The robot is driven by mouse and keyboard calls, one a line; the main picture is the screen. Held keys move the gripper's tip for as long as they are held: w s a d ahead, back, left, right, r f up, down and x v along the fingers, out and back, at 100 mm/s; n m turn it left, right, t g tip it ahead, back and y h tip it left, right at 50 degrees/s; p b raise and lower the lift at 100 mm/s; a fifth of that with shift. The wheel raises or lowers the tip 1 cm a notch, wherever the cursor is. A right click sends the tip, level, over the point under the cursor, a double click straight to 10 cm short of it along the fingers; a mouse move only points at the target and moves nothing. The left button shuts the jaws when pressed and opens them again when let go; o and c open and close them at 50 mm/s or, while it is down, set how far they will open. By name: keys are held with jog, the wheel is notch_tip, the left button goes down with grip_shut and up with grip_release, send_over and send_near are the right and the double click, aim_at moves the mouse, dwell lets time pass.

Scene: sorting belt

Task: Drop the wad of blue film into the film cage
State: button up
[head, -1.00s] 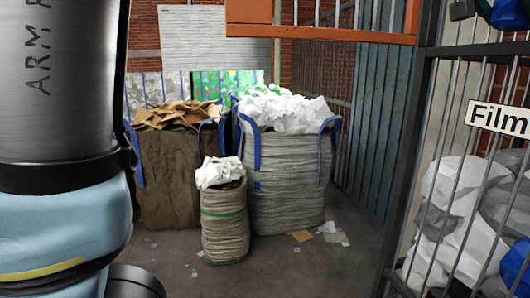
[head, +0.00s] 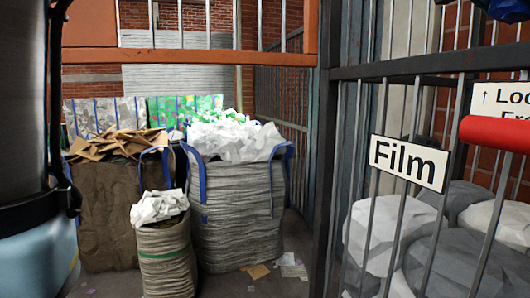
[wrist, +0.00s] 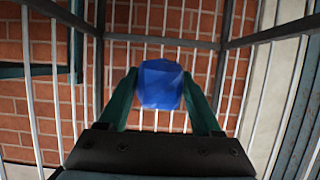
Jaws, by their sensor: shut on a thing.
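The wad of blue film (wrist: 161,84) is between the green fingers of my gripper (wrist: 160,92) in the wrist view. The gripper is shut on it. A sliver of blue also shows at the top right corner of the head view, mostly cut off. The film cage (head: 352,72) stands at the right of the head view, with a dark frame, upright metal bars and a white "Film" sign (head: 409,163). Pale and grey film (head: 386,229) lies behind its bars. In the wrist view, bars and dark rails surround the wad; I cannot tell its height above the cage.
A red bar (head: 495,133) and a partly cut-off sign (head: 502,99) are at the cage's right. Large sacks of brown card (head: 110,225) and white scrap (head: 240,220) stand left, with a smaller sack (head: 165,255) in front. An orange beam (head: 215,55) crosses above.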

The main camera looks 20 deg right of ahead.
notch_tip(320, 180, down, 6)
jog(key=b, duration=0.3)
jog(key=shift+r, duration=0.1)
jog(key=o, duration=1.4)
jog(key=shift+c, duration=0.2)
jog(key=shift+a+b, duration=0.1)
jog(key=shift+b, duration=0.2)
jog(key=b+v, duration=0.4)
jog(key=v, duration=0.6)
jog(key=shift+a, duration=0.25)
jog(key=shift+a, duration=0.1)
